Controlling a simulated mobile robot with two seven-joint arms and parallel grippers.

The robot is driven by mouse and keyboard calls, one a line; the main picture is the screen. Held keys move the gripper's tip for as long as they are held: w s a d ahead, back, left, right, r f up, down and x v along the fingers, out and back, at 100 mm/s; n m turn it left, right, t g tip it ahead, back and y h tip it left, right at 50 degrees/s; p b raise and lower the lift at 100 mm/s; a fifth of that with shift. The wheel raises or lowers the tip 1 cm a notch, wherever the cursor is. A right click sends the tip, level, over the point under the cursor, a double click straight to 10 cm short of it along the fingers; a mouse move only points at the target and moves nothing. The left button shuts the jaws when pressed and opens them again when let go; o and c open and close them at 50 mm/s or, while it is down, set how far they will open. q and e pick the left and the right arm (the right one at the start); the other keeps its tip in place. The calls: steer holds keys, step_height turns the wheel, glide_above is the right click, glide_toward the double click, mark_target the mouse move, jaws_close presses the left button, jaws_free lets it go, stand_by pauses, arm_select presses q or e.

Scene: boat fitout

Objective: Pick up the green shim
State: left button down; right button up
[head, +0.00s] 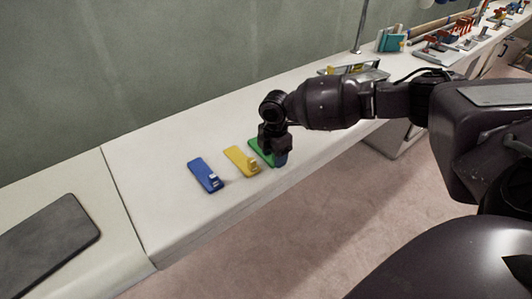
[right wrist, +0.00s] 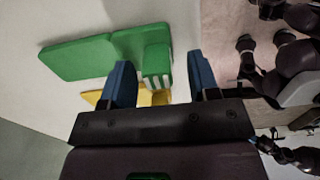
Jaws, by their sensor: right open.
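The green shim (head: 257,147) lies flat on the white bench top, partly hidden by my right gripper in the head view. In the right wrist view the green shim (right wrist: 90,55) is a flat wedge with a raised block at one end. My right gripper (head: 276,155) is just over that end. In the right wrist view the open blue fingers of the right gripper (right wrist: 162,78) stand apart, with the raised block in the gap between them and slightly beyond. Whether the fingers touch the block I cannot tell. My left gripper is not in view.
A yellow shim (head: 240,160) and a blue shim (head: 204,174) lie to the left on the bench (head: 150,190). A dark grey mat (head: 45,245) lies at the far left. Tools and a teal holder (head: 391,39) stand farther along the bench, by the green wall.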

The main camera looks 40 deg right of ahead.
steer(key=shift+r, duration=0.15)
steer(key=c, duration=1)
